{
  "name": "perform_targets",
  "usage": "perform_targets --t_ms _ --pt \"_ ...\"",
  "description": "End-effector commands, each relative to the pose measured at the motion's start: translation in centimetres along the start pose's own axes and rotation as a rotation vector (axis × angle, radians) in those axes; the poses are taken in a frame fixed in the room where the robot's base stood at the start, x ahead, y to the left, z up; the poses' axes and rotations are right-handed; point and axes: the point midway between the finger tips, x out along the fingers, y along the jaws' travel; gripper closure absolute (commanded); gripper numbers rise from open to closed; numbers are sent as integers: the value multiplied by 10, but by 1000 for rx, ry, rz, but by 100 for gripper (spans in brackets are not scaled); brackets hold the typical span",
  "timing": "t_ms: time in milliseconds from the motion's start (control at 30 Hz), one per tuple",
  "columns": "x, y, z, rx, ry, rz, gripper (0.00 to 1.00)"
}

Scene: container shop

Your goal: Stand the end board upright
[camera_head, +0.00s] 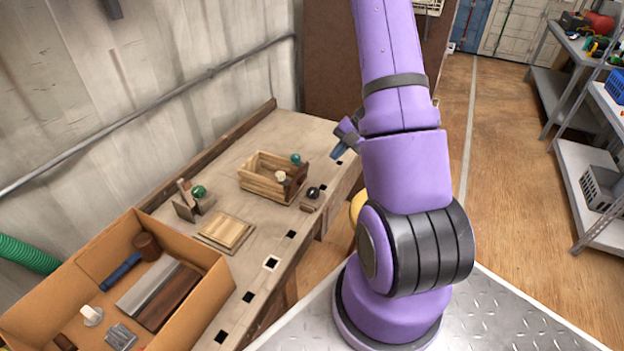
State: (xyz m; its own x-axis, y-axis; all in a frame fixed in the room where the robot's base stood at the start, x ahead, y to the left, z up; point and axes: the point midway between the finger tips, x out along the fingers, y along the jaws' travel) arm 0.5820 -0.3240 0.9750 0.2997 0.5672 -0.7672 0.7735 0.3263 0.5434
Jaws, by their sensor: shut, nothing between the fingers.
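A small open wooden box (262,184) stands on the workbench, with light slatted sides and a darker board (296,186) upright at its right end. A flat light wooden panel (226,232) lies on the bench to the left of the box. I cannot tell for sure which piece is the end board. My gripper (338,153) is above the bench's right side, to the right of the box and apart from it. It is shut and empty; my arm hides part of it.
A cardboard box (212,287) with a mallet and blocks fills the bench's near left. A green-knobbed tool (198,191) stands near the wall. A black-knobbed piece (313,192) and a small brown block (308,207) lie near the front edge. Shelves (590,165) stand at right.

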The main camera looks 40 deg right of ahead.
Motion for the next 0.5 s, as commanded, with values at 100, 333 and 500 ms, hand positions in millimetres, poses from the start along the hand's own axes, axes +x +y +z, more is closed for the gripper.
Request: perform_targets --t_ms 100,333,500 --pt "8 -26 14 182 -15 12 100" --pt "16 -41 22 301 -27 22 100" --pt "36 -40 22 299 -24 20 100"
